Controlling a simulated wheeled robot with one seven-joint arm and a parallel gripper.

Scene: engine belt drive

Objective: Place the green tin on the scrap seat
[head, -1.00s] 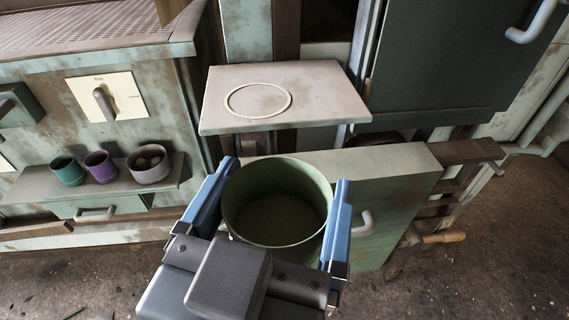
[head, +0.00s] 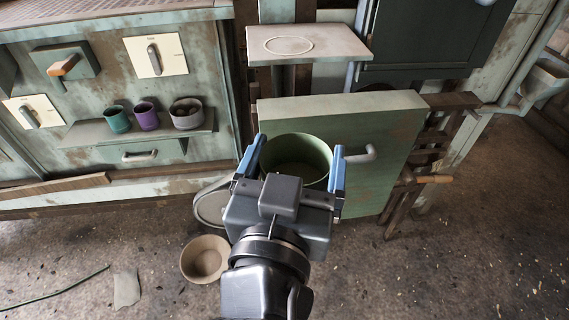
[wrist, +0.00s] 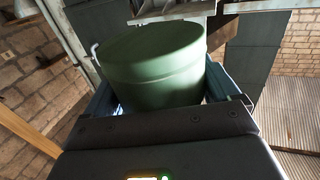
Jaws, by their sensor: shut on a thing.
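The green tin (head: 312,170) is an open, round, empty-looking can. My gripper (head: 294,160) is shut on it, with one blue finger on each side, and holds it upright in front of the green cabinet door. In the wrist view the tin (wrist: 155,65) fills the space between the fingers. A pale shelf (head: 340,46) with a thin raised or drawn ring (head: 289,45) stands farther back, above and behind the tin. The ring looks like the scrap seat and is empty. The tin is clearly apart from it.
A green door (head: 385,150) with a handle (head: 358,154) stands between the tin and the shelf. A teal cup (head: 117,119), a purple cup (head: 146,115) and a grey pot (head: 186,113) sit on a left ledge. A tan bowl (head: 205,259) is on the floor.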

